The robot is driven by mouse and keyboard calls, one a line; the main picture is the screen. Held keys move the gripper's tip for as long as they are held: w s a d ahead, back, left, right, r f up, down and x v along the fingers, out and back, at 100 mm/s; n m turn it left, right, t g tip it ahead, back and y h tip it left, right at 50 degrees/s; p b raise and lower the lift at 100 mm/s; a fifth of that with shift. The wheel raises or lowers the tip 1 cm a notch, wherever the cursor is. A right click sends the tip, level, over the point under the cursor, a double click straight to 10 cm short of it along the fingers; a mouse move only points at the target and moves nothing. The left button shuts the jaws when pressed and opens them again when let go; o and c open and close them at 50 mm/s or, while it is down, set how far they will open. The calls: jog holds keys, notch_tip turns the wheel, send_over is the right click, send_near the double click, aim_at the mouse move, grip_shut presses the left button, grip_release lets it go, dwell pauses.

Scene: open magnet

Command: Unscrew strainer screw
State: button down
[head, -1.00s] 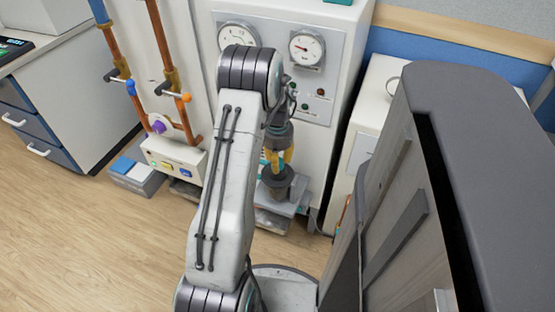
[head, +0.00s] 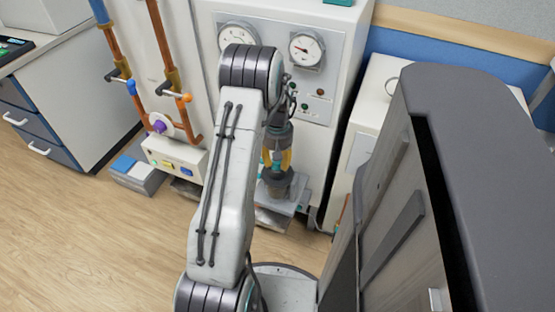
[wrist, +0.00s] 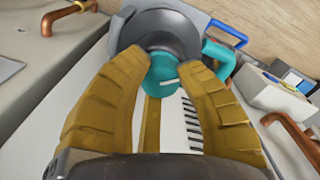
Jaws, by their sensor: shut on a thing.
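The strainer screw is a teal round cap with a white mark (wrist: 165,74), centred in the wrist view. It sits in front of a dark grey round body (wrist: 160,28). My gripper (wrist: 159,65) has its two yellow fingers on either side of the cap and is shut on it. In the head view, my gripper (head: 277,170) points down at the dark grey body, low in front of the white cabinet (head: 325,130). The fingers and arm hide much of the screw there.
A teal handle (wrist: 218,62) and a blue handle (wrist: 228,33) lie close right of the screw in the wrist view. Copper pipes (head: 160,40) and a small button box (head: 175,158) stand left of my arm. Wood floor is open at lower left.

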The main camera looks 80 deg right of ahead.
jog(key=n, duration=0.6)
jog(key=shift+a+f, duration=0.1)
jog(key=n, duration=0.6)
jog(key=shift+n, duration=0.3)
dwell(0.3)
jog(key=c, duration=0.8)
grip_release()
jog(key=shift+p, duration=0.3)
notch_tip(320, 180, up, 12)
jog(key=shift+r, duration=0.1)
jog(key=shift+w, duration=0.1)
